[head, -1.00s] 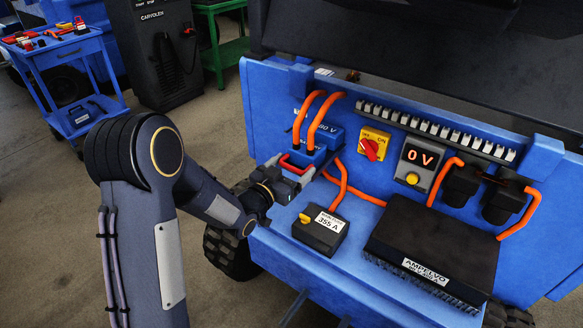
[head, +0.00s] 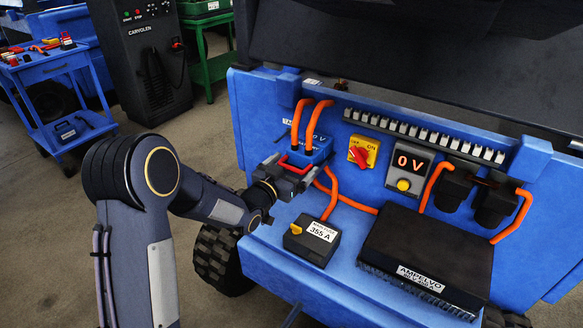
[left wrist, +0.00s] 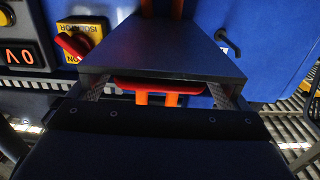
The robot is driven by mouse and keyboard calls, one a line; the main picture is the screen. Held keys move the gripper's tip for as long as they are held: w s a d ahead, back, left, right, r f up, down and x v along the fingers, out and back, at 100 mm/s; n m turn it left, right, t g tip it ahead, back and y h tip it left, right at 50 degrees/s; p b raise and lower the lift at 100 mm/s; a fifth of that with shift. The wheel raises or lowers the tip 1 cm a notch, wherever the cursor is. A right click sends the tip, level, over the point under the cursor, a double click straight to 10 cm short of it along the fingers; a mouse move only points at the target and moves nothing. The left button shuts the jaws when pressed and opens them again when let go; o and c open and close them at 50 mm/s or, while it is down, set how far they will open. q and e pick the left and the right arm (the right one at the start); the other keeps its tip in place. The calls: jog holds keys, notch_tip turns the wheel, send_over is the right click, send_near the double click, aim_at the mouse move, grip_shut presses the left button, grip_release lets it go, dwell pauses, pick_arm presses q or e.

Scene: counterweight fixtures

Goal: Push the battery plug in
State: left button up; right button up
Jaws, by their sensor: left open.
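The blue battery plug (head: 318,150) sits at the panel's left part, below two orange cables, with a red handle (head: 296,168) on its near side. My left gripper (head: 294,174) is open at the red handle, close to the plug's near side. In the left wrist view, the red handle (left wrist: 165,85) lies between the two fingers, with two orange posts below it and a wide dark block (left wrist: 160,48) beyond. I cannot tell whether the fingers touch it, nor how deep the plug sits. My right gripper is not in view.
Right of the plug are a yellow isolator with a red knob (head: 359,153) and a display (head: 411,164) reading 0 V. A black 355 A box (head: 312,240) and a large black unit (head: 428,244) stand on the blue ledge. A tool cart (head: 62,70) stands far left.

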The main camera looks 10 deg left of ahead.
pick_arm(q)
jog(key=v, duration=0.8)
dwell(0.4)
jog(key=s+a+r+n+g+y, duration=0.3)
jog(key=s+a+n+g+y, duration=0.3)
jog(key=s, duration=0.6)
jog(key=s+d+f+g+h, duration=0.1)
jog(key=s+d+g+h, duration=0.15)
jog(key=s, duration=0.85)
jog(key=s+d+f+g+h, duration=0.1)
jog(key=s+g, duration=0.2)
jog(key=s, duration=0.7)
notch_tip(320, 180, up, 18)
jog(key=p, duration=1.8)
